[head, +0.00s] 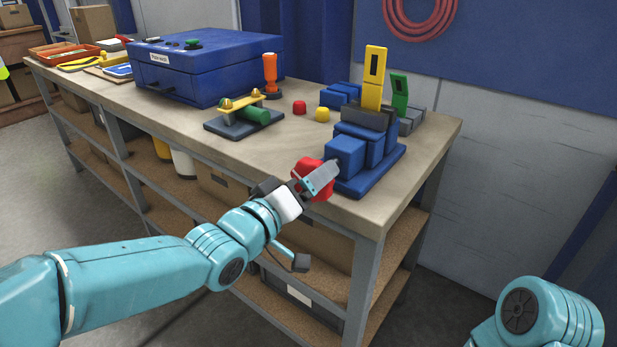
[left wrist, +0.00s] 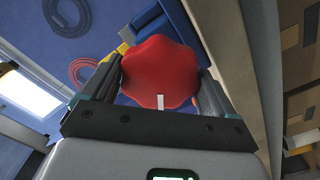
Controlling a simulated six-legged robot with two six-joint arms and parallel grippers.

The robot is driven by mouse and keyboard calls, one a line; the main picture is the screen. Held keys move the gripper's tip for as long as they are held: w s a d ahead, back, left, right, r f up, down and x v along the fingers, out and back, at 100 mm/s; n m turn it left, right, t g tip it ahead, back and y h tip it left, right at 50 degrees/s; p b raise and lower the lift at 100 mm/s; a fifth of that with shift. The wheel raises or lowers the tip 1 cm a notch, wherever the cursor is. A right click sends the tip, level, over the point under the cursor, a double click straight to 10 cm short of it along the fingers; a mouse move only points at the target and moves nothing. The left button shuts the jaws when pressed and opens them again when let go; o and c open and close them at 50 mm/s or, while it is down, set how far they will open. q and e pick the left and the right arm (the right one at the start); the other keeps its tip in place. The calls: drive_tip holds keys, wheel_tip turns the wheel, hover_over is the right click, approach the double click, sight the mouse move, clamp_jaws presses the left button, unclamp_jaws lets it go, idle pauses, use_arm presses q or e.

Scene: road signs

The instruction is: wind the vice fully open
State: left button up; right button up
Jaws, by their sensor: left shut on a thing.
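The blue vice (head: 376,172) sits at the right end of the workbench, with a grey jaw piece (head: 362,116) on top. Its red lobed handwheel (head: 306,166) faces my left arm, and the wheel fills the middle of the left wrist view (left wrist: 160,72) with a white mark on its lower face. My left gripper (head: 318,180) is shut on the handwheel, one finger on each side of it in the left wrist view. The fingers hide part of the wheel in the head view. The gap between the jaws is hard to see. My right gripper is out of view.
A clamp-like fixture with a green cylinder (head: 256,115), an orange-handled tool (head: 271,75), red and yellow buttons and a blue case (head: 208,66) are left. Bench front is clear.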

use_arm(q)
drive_tip(key=n+p, duration=0.1)
drive_tip(key=n, duration=0.4)
drive_tip(key=shift+f+n+p, duration=0.1)
drive_tip(key=shift+n+p, duration=0.2)
idle(0.5)
drive_tip(key=o, duration=0.8)
drive_tip(key=shift+s, duration=0.1)
drive_tip(key=v, duration=1.6)
drive_tip(key=shift+s+p, duration=0.1)
drive_tip(key=shift+p, duration=0.2)
